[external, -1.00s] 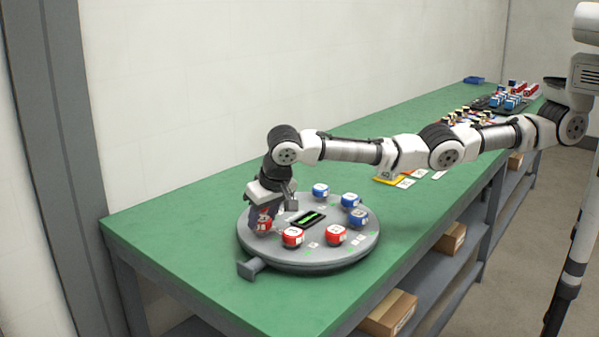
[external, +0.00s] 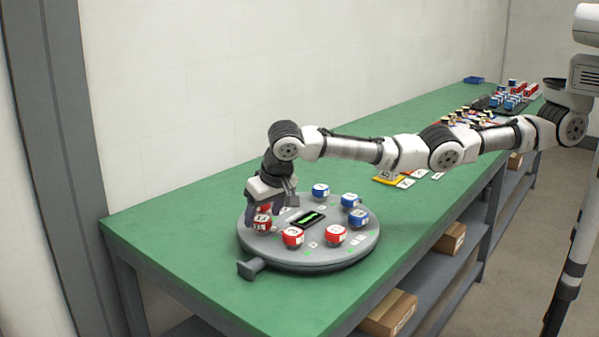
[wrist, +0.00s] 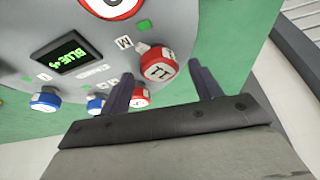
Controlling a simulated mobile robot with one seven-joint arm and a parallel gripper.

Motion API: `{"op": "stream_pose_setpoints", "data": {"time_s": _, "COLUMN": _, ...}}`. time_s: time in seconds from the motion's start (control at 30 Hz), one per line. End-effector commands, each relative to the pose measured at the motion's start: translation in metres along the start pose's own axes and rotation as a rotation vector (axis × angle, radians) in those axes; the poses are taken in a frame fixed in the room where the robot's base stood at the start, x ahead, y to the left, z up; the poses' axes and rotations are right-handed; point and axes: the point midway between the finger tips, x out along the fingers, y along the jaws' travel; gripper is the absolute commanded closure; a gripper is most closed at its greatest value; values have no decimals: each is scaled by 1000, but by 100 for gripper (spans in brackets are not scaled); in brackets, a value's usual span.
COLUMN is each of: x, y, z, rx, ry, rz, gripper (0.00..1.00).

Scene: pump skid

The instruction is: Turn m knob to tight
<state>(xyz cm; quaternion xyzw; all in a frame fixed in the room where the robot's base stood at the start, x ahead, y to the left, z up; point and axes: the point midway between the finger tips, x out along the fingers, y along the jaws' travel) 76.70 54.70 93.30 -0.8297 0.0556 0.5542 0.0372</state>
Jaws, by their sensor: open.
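In the wrist view a red knob (wrist: 157,68) with a white face band sits beside a white label marked M (wrist: 123,42) on the grey round panel (wrist: 190,15). A green mark lies close to it. My gripper (wrist: 161,70) is open, with one finger on each side of this knob and gaps visible between. In the external view my gripper (external: 265,212) points down over the red knob (external: 262,224) at the panel's left side. I cannot tell the knob's exact setting.
A display (wrist: 59,55) on the panel shows green text beginning BLUE. Other red knobs (external: 292,237) and blue knobs (external: 350,201) ring the panel. A grey block (external: 250,268) juts from its front edge. The green bench (external: 180,220) is clear to the left.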

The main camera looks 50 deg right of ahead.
Motion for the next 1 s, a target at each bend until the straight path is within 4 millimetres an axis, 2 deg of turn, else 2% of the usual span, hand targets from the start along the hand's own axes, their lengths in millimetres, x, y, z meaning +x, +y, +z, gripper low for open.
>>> {"op": "stream_pose_setpoints", "data": {"time_s": 0.17, "x": -32, "y": -1, "z": 1, "rx": 0, "ry": 3, "rz": -6, "gripper": 36}}
{"op": "stream_pose_setpoints", "data": {"time_s": 0.4, "x": -88, "y": 0, "z": 0, "rx": 0, "ry": 2, "rz": -4, "gripper": 36}}
{"op": "stream_pose_setpoints", "data": {"time_s": 0.53, "x": -110, "y": 0, "z": 0, "rx": 1, "ry": 2, "rz": -3, "gripper": 36}}
{"op": "stream_pose_setpoints", "data": {"time_s": 0.7, "x": -124, "y": 0, "z": 0, "rx": 1, "ry": 1, "rz": -1, "gripper": 36}}
{"op": "stream_pose_setpoints", "data": {"time_s": 1.0, "x": -127, "y": 0, "z": 0, "rx": 0, "ry": 1, "rz": -1, "gripper": 36}}
